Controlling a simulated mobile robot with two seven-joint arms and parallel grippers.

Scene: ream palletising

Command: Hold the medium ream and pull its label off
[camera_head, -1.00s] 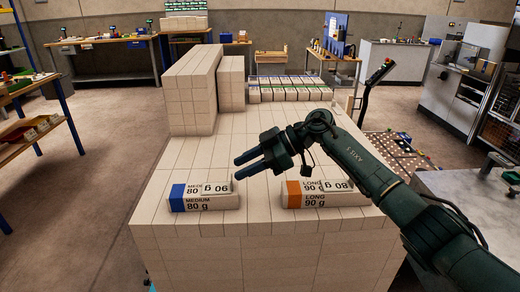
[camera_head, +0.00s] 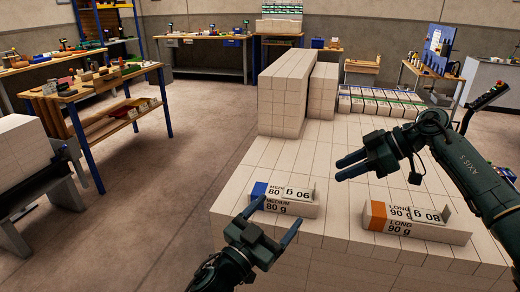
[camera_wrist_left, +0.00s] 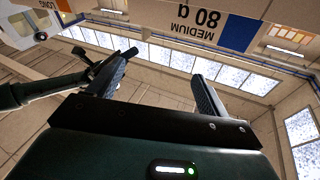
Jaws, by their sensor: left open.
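The medium ream (camera_head: 290,206) is a pale block with a blue end and "MEDIUM 80 g" print, lying on the pale block stack. A small label (camera_head: 299,194) reading an upside-down "90 g" is on its top. My left gripper (camera_head: 278,212) is open and empty, its fingers pointing at the ream's front, apparently short of it. In the left wrist view the ream (camera_wrist_left: 205,25) shows upside down beyond the fingers. My right gripper (camera_head: 338,169) is open and empty, above the stack, behind and right of the medium ream.
The long ream (camera_head: 415,224), with an orange end and its own upside-down "80 g" label (camera_head: 431,214), lies to the right. A tall block pile (camera_head: 285,98) stands at the back. The stack top between the reams is clear. Shelving and benches (camera_head: 95,95) stand left.

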